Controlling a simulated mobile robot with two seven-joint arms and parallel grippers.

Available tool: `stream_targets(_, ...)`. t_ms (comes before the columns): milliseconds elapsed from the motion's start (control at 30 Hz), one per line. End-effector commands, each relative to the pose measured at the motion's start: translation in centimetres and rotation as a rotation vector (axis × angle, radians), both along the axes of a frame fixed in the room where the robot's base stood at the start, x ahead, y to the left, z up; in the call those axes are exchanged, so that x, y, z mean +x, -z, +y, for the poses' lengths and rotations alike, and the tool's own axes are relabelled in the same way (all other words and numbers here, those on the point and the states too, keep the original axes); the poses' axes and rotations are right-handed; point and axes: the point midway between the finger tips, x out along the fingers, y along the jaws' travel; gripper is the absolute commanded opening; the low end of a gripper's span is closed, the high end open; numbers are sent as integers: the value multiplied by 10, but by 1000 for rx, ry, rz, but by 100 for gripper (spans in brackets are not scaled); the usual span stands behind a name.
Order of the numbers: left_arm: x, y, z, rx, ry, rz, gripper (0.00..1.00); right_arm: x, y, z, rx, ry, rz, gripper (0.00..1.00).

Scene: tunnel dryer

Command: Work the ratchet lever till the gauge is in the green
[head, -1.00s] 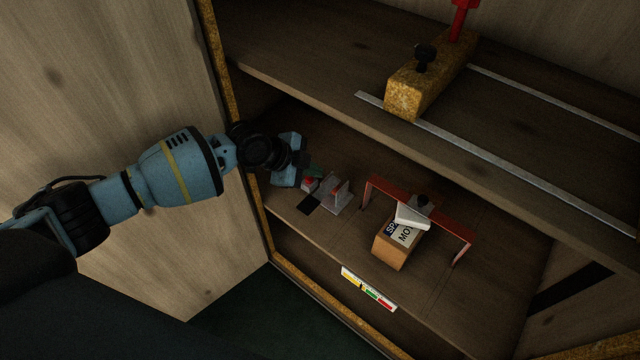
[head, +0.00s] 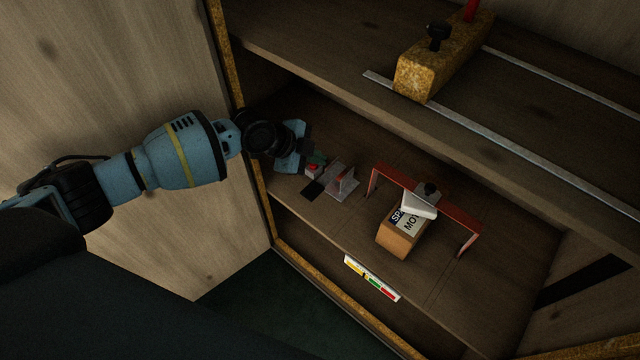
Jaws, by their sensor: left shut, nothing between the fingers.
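My left gripper (head: 304,146) is in the cabinet's lower bay at its left side, shut with nothing between its fingers. It is close beside a small device with a red part (head: 313,168) and a grey metal bracket (head: 340,180); I cannot tell whether it touches them. The gauge strip (head: 372,278), with yellow, green and red bands, is on the front edge of the lower shelf. I cannot make out a pointer on it. No ratchet lever can be told for sure; the gripper may hide part of the device. My right gripper is not in view.
A red frame (head: 463,219) stands over a labelled cardboard-brown box (head: 397,240) right of the bracket. The upper shelf (head: 310,60) overhangs and carries a yellow block (head: 418,75) with a black knob and metal rails. The cabinet's left post (head: 243,120) is close to my left arm.

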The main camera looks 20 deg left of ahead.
Motion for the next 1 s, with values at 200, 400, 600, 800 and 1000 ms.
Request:
stream_targets(200,-2,33,1,2,-1,3,0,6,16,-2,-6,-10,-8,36)
stream_targets(400,-3,54,1,-1,-1,2,0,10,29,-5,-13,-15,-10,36)
stream_targets(600,-3,59,1,0,0,-1,0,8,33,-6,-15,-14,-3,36)
stream_targets(800,-3,58,1,0,0,-1,0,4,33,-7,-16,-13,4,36)
stream_targets(1000,-3,58,1,0,0,-1,0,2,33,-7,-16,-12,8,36)
